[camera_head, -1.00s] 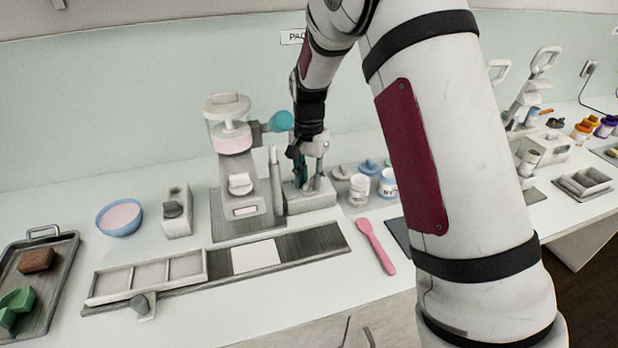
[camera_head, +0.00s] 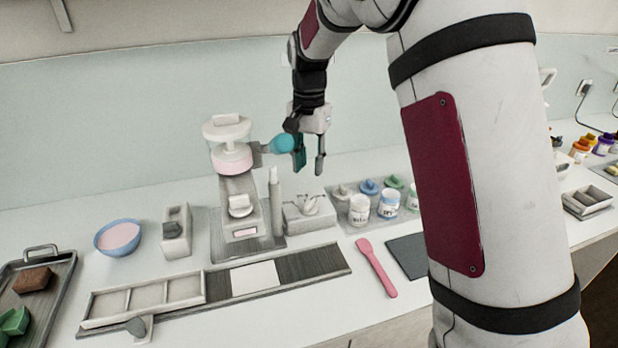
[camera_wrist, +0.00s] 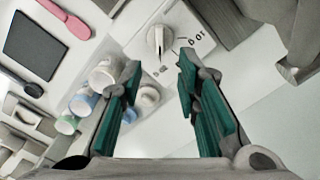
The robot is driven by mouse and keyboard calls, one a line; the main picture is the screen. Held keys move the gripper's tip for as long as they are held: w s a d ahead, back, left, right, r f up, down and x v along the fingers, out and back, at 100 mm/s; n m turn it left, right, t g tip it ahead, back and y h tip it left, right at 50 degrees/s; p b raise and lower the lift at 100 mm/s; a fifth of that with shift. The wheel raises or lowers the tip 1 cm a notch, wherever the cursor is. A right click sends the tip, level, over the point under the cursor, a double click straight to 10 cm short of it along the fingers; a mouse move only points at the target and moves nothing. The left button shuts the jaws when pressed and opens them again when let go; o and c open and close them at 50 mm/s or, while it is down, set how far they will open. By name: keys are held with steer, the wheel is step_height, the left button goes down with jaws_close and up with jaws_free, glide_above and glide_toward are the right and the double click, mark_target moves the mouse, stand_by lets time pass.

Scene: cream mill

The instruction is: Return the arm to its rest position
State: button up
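My gripper (camera_head: 309,160) hangs in the air above the grey box with the white dial knob (camera_head: 311,205), just right of the machine's turquoise ball handle. Its green-padded fingers are apart with nothing between them, and the wrist view also shows the open fingers (camera_wrist: 158,95). In the wrist view the dial knob (camera_wrist: 159,40) lies beyond the fingertips with a clear gap. My arm comes down from the upper right and hides part of the counter.
The mill machine (camera_head: 232,160) with its turquoise ball (camera_head: 283,143) stands close left of my gripper. Several lidded jars (camera_head: 388,204) stand to the right. A pink spatula (camera_head: 377,268), a blue bowl (camera_head: 118,238) and a tray (camera_head: 60,285) lie on the counter. The space above is free.

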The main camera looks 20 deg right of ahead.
steer(key=shift+r, duration=0.6)
